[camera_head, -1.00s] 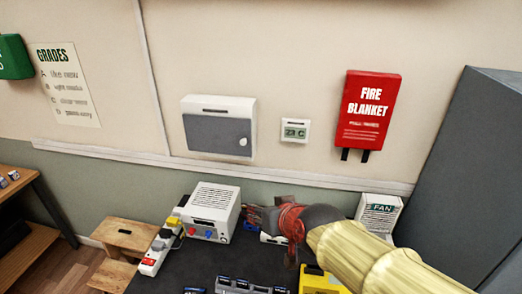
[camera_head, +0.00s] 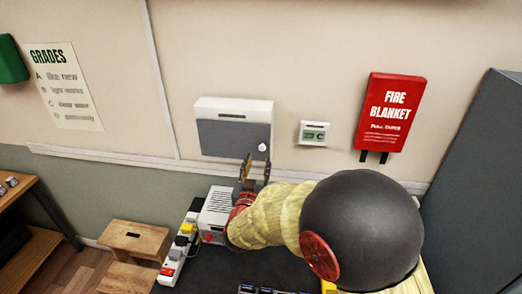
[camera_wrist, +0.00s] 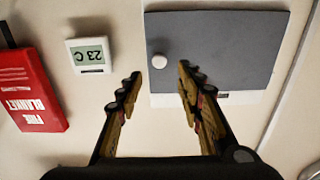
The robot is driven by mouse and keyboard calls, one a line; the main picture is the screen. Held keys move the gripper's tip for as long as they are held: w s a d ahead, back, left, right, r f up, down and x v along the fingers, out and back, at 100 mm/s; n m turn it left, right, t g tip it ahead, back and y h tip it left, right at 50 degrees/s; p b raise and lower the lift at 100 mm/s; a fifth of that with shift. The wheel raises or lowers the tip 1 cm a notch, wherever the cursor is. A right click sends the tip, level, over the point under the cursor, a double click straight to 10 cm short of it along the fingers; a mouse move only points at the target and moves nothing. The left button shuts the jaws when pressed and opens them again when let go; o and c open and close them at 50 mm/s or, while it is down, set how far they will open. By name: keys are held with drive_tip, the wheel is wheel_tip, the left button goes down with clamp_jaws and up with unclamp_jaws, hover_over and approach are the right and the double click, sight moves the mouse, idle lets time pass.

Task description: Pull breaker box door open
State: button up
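The breaker box (camera_head: 234,106) is a white wall box with a grey door (camera_head: 224,137), which looks shut. A round white knob (camera_head: 262,147) sits near the door's lower right corner. In the wrist view the grey door (camera_wrist: 225,45) and knob (camera_wrist: 158,61) appear upside down. My gripper (camera_head: 256,160) is raised just below the door's lower right part. In the wrist view my gripper (camera_wrist: 158,75) is open and empty, with its fingers spread to either side of the knob. I see no contact with the knob.
A small thermostat (camera_head: 314,133) and a red fire blanket case (camera_head: 391,112) hang to the right of the box. Below, a white power supply (camera_head: 214,215) and a power strip (camera_head: 180,245) stand on the dark table. A grey cabinet (camera_head: 480,170) stands at far right.

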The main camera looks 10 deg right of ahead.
sight(262, 148)
drive_tip(key=x, duration=0.7)
drive_tip(key=shift+w+d, duration=0.1)
drive_tip(key=shift+w, duration=0.05)
drive_tip(key=shift+c, duration=0.3)
clamp_jaws()
idle(0.5)
